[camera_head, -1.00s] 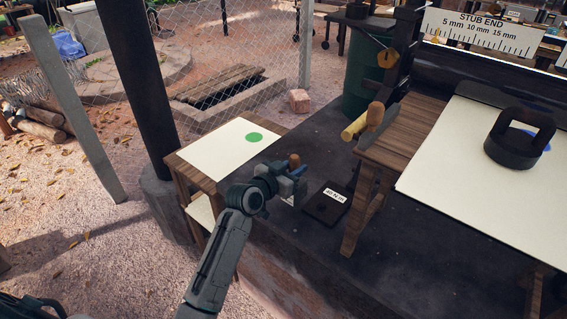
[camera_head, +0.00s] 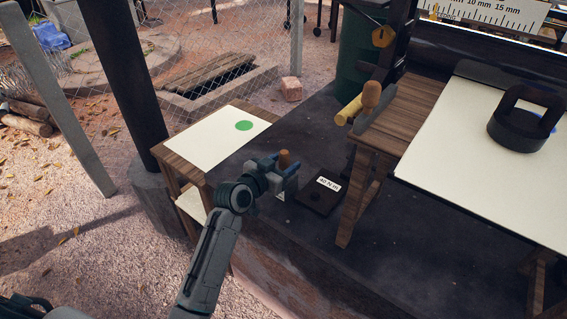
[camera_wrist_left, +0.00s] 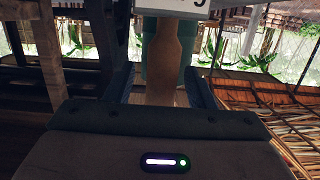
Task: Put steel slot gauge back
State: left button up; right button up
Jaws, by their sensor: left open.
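My left gripper (camera_head: 285,172) is open over the dark platform, right of the small side table. A wooden handle (camera_head: 284,158) stands up between its fingers. In the left wrist view this handle (camera_wrist_left: 161,62) lies between the open fingers (camera_wrist_left: 162,85), with a gap on each side. A small pale metal piece (camera_head: 281,196) shows below the gripper; it may be the steel slot gauge, but the gripper hides most of it. A dark plate (camera_head: 319,197) with a white "40 N m" label lies just right of the gripper. My right gripper is not in view.
The side table (camera_head: 204,140) has a white sheet with a green dot. A wooden bench (camera_head: 408,112) stands at right, with a yellow roller (camera_head: 349,110) and another wooden handle (camera_head: 371,95) at its end. A black ring-handled weight (camera_head: 520,130) sits on a white board.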

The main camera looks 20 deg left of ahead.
pick_arm(q)
jog(key=shift+s+a, duration=0.15)
jog(key=shift+s, duration=0.1)
jog(key=b+v, duration=0.1)
jog(key=v, duration=1)
jog(key=shift+s+b, duration=0.2)
jog(key=shift+b, duration=0.15)
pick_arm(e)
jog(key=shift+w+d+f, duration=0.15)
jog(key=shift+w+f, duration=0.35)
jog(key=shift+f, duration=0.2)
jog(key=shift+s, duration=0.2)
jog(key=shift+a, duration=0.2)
